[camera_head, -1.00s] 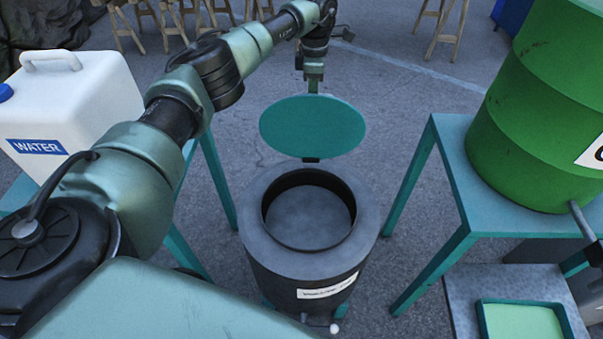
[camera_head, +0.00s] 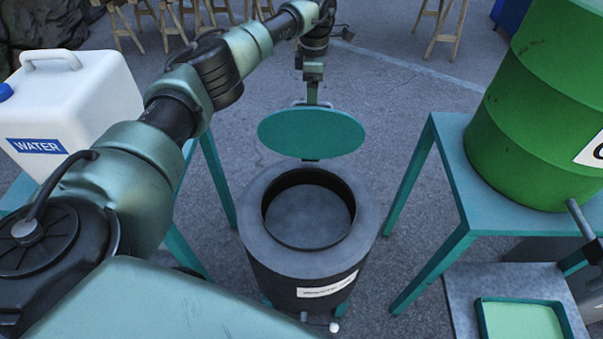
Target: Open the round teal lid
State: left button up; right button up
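The round teal lid (camera_head: 311,133) stands tilted up at the far side of a dark grey drum (camera_head: 368,222). The drum's round mouth is uncovered and its inside looks empty. My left arm reaches in from the left and across to behind the lid. My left gripper (camera_head: 312,96) points down just behind the lid's upper edge, beside what looks like a handle there. Whether its fingers are apart or closed, or touch the lid, I cannot make out. My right gripper is not in view.
A white water container (camera_head: 75,95) stands at the left. A green barrel (camera_head: 535,110) sits on a teal table (camera_head: 450,160) at the right. A green-filled tray (camera_head: 520,320) is at the lower right. Wooden trestles (camera_head: 445,25) stand at the back.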

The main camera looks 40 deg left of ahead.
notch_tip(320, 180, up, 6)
jog(key=p, duration=0.5)
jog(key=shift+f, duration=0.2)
dwell(0.6)
